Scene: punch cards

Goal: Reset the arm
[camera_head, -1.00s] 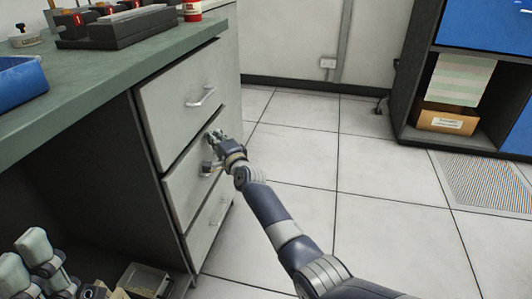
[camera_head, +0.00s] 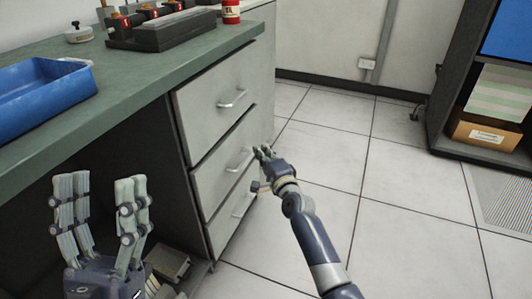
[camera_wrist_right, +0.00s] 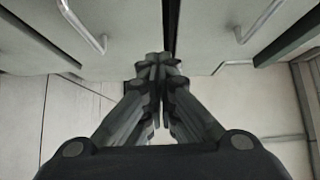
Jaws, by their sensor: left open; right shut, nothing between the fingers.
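My right gripper (camera_head: 264,153) is shut and empty in the head view, close in front of the drawer cabinet, near the middle drawer's handle (camera_head: 240,160). In the right wrist view its fingers (camera_wrist_right: 158,62) are together, with drawer fronts and two handles beyond; I cannot tell whether they touch the cabinet. My left gripper (camera_head: 103,215) is open and empty at the lower left of the head view, fingers pointing up, in front of the dark space under the bench. The drawers look closed.
The green bench top (camera_head: 150,80) carries a blue tray (camera_head: 45,95), a black rack (camera_head: 160,28) and a red-and-white container (camera_head: 231,12). A shelf unit with a cardboard box (camera_head: 485,130) stands at the right. The tiled floor (camera_head: 400,210) between is clear.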

